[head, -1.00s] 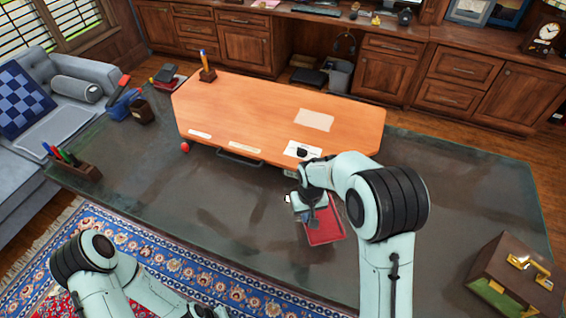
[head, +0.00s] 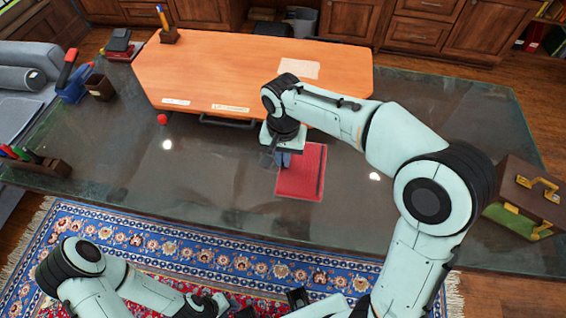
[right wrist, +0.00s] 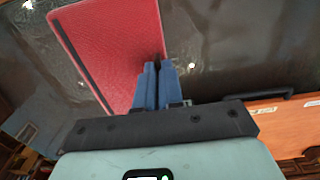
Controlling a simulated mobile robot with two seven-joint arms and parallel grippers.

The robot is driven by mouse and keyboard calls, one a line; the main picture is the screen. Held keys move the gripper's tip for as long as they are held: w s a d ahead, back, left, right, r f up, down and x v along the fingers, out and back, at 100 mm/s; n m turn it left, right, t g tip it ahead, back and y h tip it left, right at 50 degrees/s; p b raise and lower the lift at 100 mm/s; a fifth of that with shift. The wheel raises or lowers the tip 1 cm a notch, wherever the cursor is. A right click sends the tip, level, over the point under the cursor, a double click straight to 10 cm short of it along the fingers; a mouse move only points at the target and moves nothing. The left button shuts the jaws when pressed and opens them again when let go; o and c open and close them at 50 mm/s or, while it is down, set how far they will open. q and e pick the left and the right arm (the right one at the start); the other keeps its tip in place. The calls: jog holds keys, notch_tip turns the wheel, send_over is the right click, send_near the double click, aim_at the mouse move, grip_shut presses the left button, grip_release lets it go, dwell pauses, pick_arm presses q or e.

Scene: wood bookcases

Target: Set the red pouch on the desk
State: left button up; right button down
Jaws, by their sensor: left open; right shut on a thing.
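The red pouch (head: 306,178) is flat and rectangular, with a dark strip along one side. My right gripper (head: 282,160) is shut on its edge; in the right wrist view the blue fingers (right wrist: 157,85) close on the red pouch (right wrist: 110,45). The pouch is over the dark, glossy desk (head: 225,180), just in front of the orange board; I cannot tell whether it touches the top. My left gripper (head: 238,307) is low at the bottom edge of the head view, over the rug, open and partly cut off.
The orange board (head: 230,70) covers the back middle of the desk. A red ball (head: 162,119) lies at its front left. A pen holder (head: 35,165) stands at the left, a brown case (head: 525,200) at the right. The desk's front middle is clear.

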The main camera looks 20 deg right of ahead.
pick_arm(q)
jog(key=shift+s+f+b, duration=0.3)
jog(key=shift+f+b, duration=0.1)
jog(key=shift+f, duration=0.15)
jog(key=shift+s+f+b, duration=0.3)
jog(key=shift+f+b, duration=0.1)
jog(key=shift+f, duration=0.1)
pick_arm(e)
notch_tip(320, 180, down, 17)
jog(key=shift+f, duration=0.1)
jog(key=shift+f, duration=0.2)
jog(key=c, duration=1.3)
grip_release()
pick_arm(q)
jog(key=shift+f, duration=0.1)
pick_arm(e)
jog(key=shift+r, duration=0.1)
jog(key=shift+r, duration=0.25)
notch_tip(320, 180, up, 12)
jog(key=shift+a+f+p, duration=0.1)
jog(key=shift+f+p, duration=0.05)
jog(key=shift+p, duration=0.45)
pick_arm(q)
jog(key=shift+w+r, duration=0.35)
jog(key=shift+r, duration=0.5)
